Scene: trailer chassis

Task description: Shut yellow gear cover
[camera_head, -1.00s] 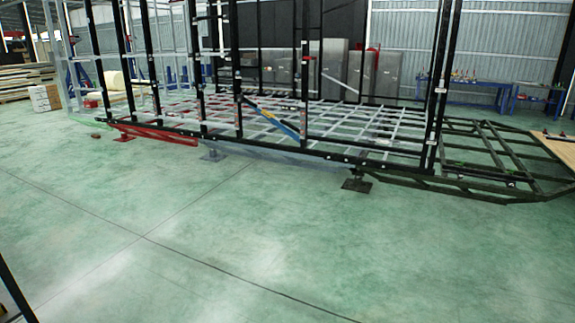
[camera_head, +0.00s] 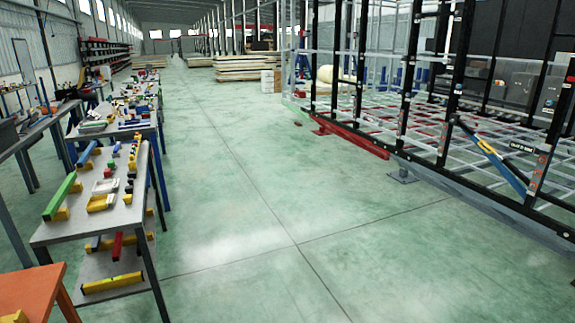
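I cannot pick out a yellow gear cover with certainty in the head view. Several small yellow parts lie on a grey work table (camera_head: 85,230) at the left, among them a yellow block (camera_head: 101,202) near its middle. A long yellow bar (camera_head: 112,283) lies on the shelf below. Part of another yellow piece (camera_head: 14,317) shows on an orange table (camera_head: 30,287) at the bottom left corner, cut off by the frame edge. Neither of my grippers is in view.
The trailer chassis frame (camera_head: 350,138), with black posts and a red lower beam, stands at the right. More tool-covered tables (camera_head: 85,132) line the left side. Stacked boards (camera_head: 245,70) lie far back. The green floor (camera_head: 270,190) between is clear.

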